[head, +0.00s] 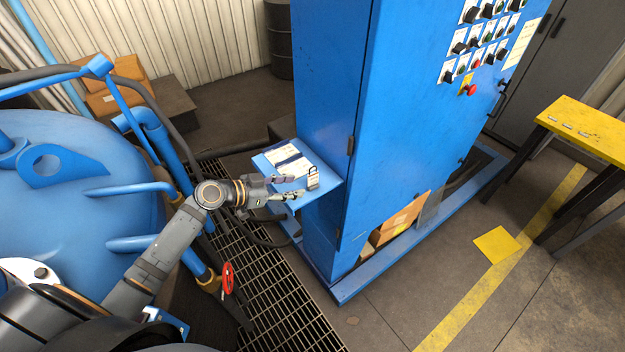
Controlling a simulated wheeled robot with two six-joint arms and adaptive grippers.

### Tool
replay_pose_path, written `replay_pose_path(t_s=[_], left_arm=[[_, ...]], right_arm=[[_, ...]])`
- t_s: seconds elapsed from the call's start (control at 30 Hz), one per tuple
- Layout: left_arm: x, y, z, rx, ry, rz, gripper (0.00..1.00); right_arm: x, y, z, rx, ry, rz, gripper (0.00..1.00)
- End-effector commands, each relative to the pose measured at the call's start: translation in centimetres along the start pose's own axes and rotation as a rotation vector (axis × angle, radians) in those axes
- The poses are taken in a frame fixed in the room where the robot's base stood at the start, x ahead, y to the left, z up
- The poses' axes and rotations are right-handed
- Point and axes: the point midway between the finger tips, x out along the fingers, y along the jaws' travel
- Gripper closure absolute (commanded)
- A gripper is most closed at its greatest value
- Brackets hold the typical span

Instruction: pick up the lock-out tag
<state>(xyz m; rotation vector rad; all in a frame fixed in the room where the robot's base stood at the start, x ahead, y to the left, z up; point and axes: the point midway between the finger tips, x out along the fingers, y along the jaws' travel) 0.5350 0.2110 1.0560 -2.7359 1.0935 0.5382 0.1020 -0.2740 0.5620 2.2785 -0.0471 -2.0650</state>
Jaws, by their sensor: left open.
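The lock-out tag (313,179) is a small pale tag with a dark loop at its top. It is at the right end of the small blue shelf (267,163) on the side of the blue cabinet. My left gripper (299,186) reaches in from the left over the shelf's front part. Its fingers are open and point right, with the tag just beyond the fingertips. I cannot tell whether a finger touches the tag. My right gripper is out of view.
Papers (288,160) lie on the shelf behind the gripper. The blue cabinet (335,90) rises directly right of the shelf. A large blue vessel (70,190) with pipes and a red handwheel (228,278) stand left. Floor grating (275,300) lies below. A yellow table (585,130) is at right.

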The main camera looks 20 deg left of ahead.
Motion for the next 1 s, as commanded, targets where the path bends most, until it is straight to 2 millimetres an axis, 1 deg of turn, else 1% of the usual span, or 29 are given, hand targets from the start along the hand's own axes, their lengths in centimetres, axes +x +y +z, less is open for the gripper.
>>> replay_pose_path(t_s=[0.03,0.1,0.17,0.27,0.37,0.47,0.6,0.7,0.87,0.9,1.0], left_arm=[[1.0,-0.1,0.1,-0.003,0.006,-0.001,0.55],[1.8,-0.1,0.1,-0.002,0.003,-0.002,0.55],[2.3,-0.1,0.0,-0.002,0.002,-0.001,0.55],[2.5,-0.1,0.1,-0.001,-0.001,-0.001,0.55],[3.1,-0.1,0.1,-0.004,0.001,-0.001,0.55],[4.9,-0.3,0.1,-0.006,0.004,-0.001,0.55],[7.1,-0.3,0.2,-0.005,0.001,-0.001,0.55],[7.6,-0.3,0.2,-0.001,0.000,-0.001,0.55],[7.6,-0.3,0.2,-0.001,-0.002,-0.001,0.55],[7.6,-0.3,0.2,-0.001,-0.002,-0.001,0.56],[7.6,-0.3,0.2,-0.001,-0.002,-0.002,0.70]], right_arm=[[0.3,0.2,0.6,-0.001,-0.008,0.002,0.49],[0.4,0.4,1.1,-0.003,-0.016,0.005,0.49],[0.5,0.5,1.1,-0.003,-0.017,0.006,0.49],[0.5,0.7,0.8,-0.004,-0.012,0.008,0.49],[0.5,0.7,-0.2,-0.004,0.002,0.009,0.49],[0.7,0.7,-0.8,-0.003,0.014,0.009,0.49],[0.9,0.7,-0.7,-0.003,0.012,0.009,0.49],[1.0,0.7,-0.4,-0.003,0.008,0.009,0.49],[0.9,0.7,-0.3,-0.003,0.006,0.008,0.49],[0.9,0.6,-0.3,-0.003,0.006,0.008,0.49],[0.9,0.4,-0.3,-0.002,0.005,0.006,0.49]])
